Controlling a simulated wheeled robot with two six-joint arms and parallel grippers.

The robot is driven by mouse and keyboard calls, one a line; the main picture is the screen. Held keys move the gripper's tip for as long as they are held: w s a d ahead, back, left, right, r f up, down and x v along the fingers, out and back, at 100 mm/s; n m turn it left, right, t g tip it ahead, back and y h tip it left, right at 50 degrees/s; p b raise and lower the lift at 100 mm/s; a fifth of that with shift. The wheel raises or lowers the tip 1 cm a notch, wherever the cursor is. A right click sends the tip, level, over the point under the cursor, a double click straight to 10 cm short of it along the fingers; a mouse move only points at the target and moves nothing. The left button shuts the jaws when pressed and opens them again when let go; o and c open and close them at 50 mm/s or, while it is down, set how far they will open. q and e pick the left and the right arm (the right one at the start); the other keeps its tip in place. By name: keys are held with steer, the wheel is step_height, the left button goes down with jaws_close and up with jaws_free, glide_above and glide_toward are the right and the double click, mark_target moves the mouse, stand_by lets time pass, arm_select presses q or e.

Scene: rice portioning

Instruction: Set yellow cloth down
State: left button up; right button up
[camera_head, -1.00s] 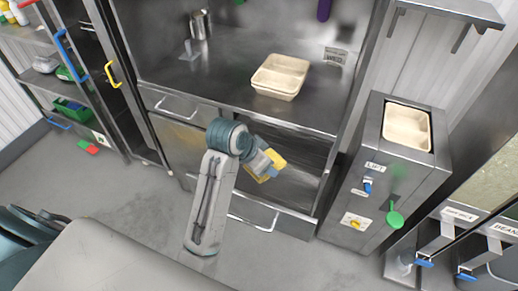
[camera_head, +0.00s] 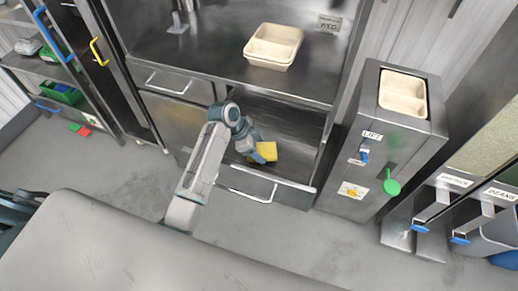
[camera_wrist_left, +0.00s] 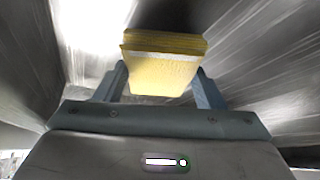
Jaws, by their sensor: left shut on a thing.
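The yellow cloth (camera_head: 266,151) is a small folded block. It is inside the open lower drawer (camera_head: 290,180) under the steel counter in the head view. My left gripper (camera_head: 260,153) is shut on the cloth. In the left wrist view the cloth (camera_wrist_left: 162,68) sits between the two fingers of my left gripper (camera_wrist_left: 160,88), with steel surfaces around it. I cannot tell whether the cloth touches the drawer floor. My right gripper is not in view.
A cream divided tray (camera_head: 273,46) stands on the counter above. A steel lift unit (camera_head: 350,170) holding another cream tray (camera_head: 402,94) stands to the right of the drawer. A green handle (camera_head: 392,186) sticks out of its front. Shelving with bins (camera_head: 62,94) is at the left.

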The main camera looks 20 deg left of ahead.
arm_select(q)
steer(key=shift+f, duration=0.85)
steer(key=o, duration=0.6)
steer(key=shift+f, duration=0.1)
steer(key=o, duration=0.5)
steer(key=shift+c, duration=0.2)
steer(key=b+v, duration=0.2)
steer(key=v, duration=1)
